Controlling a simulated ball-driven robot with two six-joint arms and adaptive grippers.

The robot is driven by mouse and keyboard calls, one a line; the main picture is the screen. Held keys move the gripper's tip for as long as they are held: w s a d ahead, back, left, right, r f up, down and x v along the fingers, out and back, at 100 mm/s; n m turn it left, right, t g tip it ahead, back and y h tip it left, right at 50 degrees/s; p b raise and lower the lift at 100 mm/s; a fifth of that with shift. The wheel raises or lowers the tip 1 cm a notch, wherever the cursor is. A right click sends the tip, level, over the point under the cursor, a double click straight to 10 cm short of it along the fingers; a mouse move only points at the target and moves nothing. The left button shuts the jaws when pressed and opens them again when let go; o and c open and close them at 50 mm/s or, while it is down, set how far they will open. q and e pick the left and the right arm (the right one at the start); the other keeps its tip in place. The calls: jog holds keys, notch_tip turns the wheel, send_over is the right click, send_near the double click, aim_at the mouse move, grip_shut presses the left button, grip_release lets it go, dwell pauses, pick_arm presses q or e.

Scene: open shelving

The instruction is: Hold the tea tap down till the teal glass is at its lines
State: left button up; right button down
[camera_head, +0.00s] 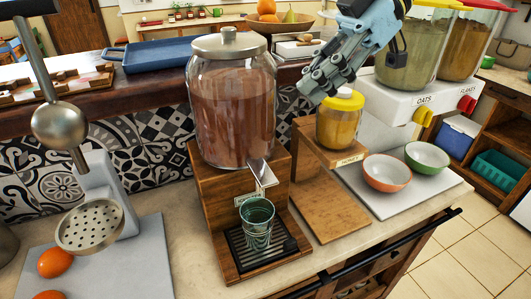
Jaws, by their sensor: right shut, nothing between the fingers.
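The tea dispenser (232,110) is a large clear jar of reddish-brown tea with a metal lid, on a wooden stand. Its tap (261,172) sticks out at the lower front. The teal glass (257,222) stands upright below the tap on a dark drip tray (240,262). Light rings show on the glass; I cannot tell its liquid level. My right gripper (312,88) is shut and empty, up and to the right of the tap, apart from it and close to the honey jar (340,120). My left gripper is out of view.
A metal citrus press (95,205) and oranges (54,263) stand at left. Oats (412,50) and flakes (468,45) dispensers stand at right, above orange (387,173) and green (427,158) bowls. A wooden board right of the drip tray is bare.

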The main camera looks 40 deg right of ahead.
jog(key=f+b, duration=0.1)
jog(key=b, duration=0.4)
send_over(268, 174)
notch_tip(268, 174, down, 6)
jog(key=shift+a+f, duration=0.1)
jog(key=shift+a, duration=0.05)
notch_tip(268, 174, down, 2)
jog(key=shift+f, duration=0.25)
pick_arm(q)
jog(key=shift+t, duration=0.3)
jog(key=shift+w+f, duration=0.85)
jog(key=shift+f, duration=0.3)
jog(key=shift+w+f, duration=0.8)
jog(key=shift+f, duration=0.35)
pick_arm(e)
jog(key=shift+f, duration=0.75)
